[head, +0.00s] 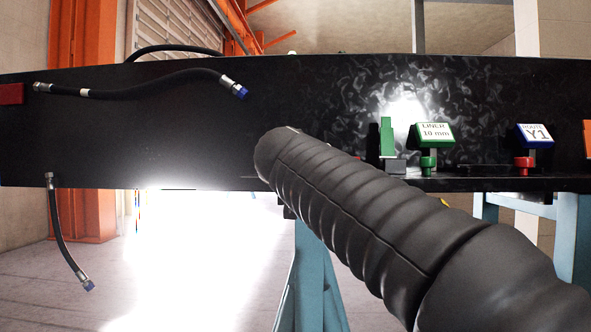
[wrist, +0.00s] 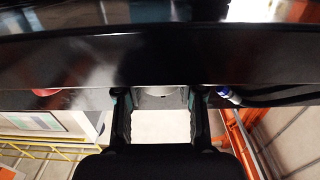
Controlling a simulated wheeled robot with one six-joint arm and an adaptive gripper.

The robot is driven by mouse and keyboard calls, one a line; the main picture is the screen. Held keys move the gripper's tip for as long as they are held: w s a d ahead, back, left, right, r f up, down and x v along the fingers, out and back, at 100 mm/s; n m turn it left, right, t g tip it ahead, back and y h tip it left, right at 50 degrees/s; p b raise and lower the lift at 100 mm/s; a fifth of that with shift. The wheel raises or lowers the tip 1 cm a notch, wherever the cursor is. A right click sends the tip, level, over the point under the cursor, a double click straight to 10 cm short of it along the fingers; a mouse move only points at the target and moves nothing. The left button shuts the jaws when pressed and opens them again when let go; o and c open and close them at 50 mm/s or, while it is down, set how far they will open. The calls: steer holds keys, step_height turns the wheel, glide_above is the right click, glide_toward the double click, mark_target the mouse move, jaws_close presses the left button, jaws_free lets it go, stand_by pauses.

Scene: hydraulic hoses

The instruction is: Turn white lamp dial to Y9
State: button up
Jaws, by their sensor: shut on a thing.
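In the wrist view my gripper (wrist: 160,118) has a finger on each side of a pale, whitish thing (wrist: 160,128) below the black beam's edge. It looks like the white lamp dial, and the fingers are shut on it. A greyish rounded part (wrist: 160,92) shows just above it, between the fingers. No mark or pointer on the dial can be read. In the head view my black sleeved arm hides the gripper and the dial. A blue sign (head: 535,134) there reads "ROUTE Y1", with a red knob (head: 524,164) under it.
The black beam (head: 300,90) crosses the head view. A green sign (head: 434,134) reads "LINER 10 mm", beside an upright green block (head: 387,137). Black hoses with blue ends (head: 240,91) hang at left; one (wrist: 228,95) is close right of my gripper in the wrist view.

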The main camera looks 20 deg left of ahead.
steer(key=shift+r+n+g+y, duration=0.1)
steer(key=shift+n+g+y, duration=0.2)
steer(key=shift+n+y, duration=0.45)
steer(key=shift+n+y+p, duration=0.25)
steer(key=shift+y+p, duration=0.2)
steer(key=shift+y, duration=0.3)
steer(key=o, duration=1.2)
steer(key=shift+a, duration=0.1)
steer(key=shift+c, duration=0.2)
steer(key=v, duration=1.2)
steer(key=shift+r, duration=0.1)
